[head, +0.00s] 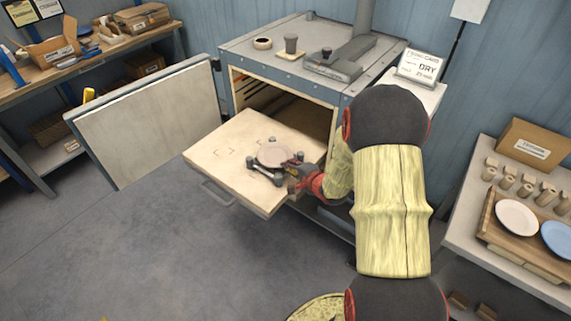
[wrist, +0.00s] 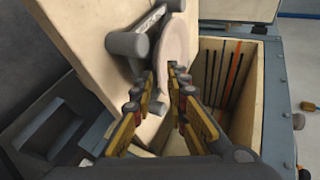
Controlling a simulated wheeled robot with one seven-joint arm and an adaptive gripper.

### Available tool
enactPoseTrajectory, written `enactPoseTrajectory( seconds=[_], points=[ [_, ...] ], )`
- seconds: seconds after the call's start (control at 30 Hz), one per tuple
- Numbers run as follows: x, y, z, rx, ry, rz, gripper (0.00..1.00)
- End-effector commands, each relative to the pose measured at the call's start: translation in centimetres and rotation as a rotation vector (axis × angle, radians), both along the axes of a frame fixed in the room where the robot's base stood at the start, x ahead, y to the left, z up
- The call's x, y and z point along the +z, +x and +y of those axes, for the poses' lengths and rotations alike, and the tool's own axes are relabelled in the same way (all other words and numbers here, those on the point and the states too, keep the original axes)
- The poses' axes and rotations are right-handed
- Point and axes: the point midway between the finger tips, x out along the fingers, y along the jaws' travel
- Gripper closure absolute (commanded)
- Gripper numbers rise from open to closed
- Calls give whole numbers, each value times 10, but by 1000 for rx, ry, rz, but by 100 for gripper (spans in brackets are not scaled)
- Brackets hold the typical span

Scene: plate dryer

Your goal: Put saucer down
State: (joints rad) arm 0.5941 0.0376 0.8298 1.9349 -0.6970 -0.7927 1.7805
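The pinkish saucer (head: 272,153) is at a grey fixture with round knobs (head: 254,167) on the pulled-out wooden shelf (head: 225,150) of the dryer. In the wrist view the saucer (wrist: 175,45) appears edge-on beside a grey bar of the fixture (wrist: 128,44). My gripper (head: 290,164) is at the saucer's near right edge. In the wrist view the fingertips of my gripper (wrist: 162,78) lie either side of the saucer's lower rim. I cannot tell whether both fingers touch it, or how far the fixture bears its weight.
The dryer (head: 285,70) stands behind the shelf, its door (head: 150,125) swung open to the left. A rack on the right table holds a pale plate (head: 516,217) and a blue plate (head: 558,240). A cluttered workbench (head: 60,70) is at the far left. The floor in front is clear.

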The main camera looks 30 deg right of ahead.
Motion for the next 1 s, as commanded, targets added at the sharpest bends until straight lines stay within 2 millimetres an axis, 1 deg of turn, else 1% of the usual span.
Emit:
enactPoseTrajectory(
  seconds=[0.03, 0.1, 0.3, 0.43, 0.5, 0.57, 0.67, 0.77, 0.8, 0.87, 0.9, 0.97, 1.0],
  points=[
    [9, -11, -1, -4, 0, 0, 85],
    [16, -23, 0, -4, 0, 0, 85],
    [30, -52, 1, -4, 0, 1, 85],
    [35, -62, 2, -2, 0, 0, 85],
    [39, -64, 3, 3, -16, 5, 85],
    [48, -61, 2, 13, -62, 16, 85],
    [73, -56, 4, 50, -213, 70, 85],
    [114, -55, 11, 109, -422, 157, 85],
    [132, -58, 17, 140, -504, 197, 85],
    [158, -66, 29, 191, -615, 258, 85],
    [174, -74, 39, 231, -678, 298, 85],
    [196, -90, 57, 301, -764, 356, 85],
    [210, -102, 70, 354, -814, 390, 85]
  ],
)
